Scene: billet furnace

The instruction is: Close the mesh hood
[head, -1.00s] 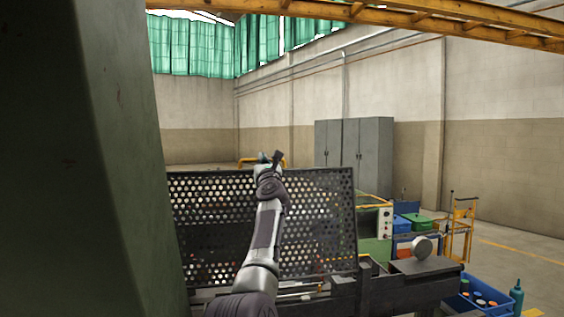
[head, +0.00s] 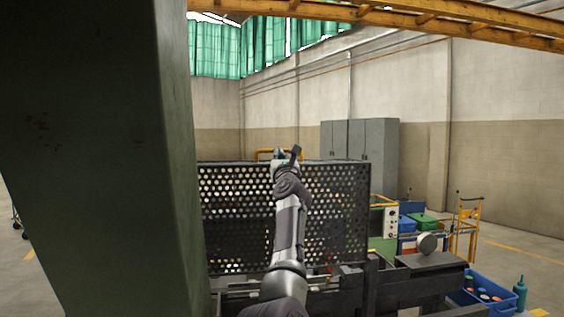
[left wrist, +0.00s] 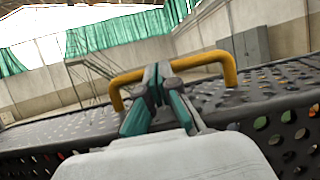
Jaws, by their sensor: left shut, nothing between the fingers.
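The mesh hood (head: 235,213) is a black perforated metal cover at the centre of the head view, its front panel upright. Its yellow handle (head: 265,153) rises above the top edge. The left wrist view shows the handle (left wrist: 222,58) as a yellow bar arching over the perforated top (left wrist: 265,90). My left gripper (head: 287,155) is at the hood's top edge, beside the handle's right part. In the left wrist view its fingers (left wrist: 157,75) are shut and empty, overlapping the handle bar; contact is unclear. My forearm hides part of the front panel. My right gripper is out of view.
A large dark green column (head: 100,150) fills the left of the head view. A dark metal bench (head: 410,285) runs below the hood to the right. A blue crate (head: 490,290) with bottles stands at lower right. Grey cabinets (head: 360,140) stand behind.

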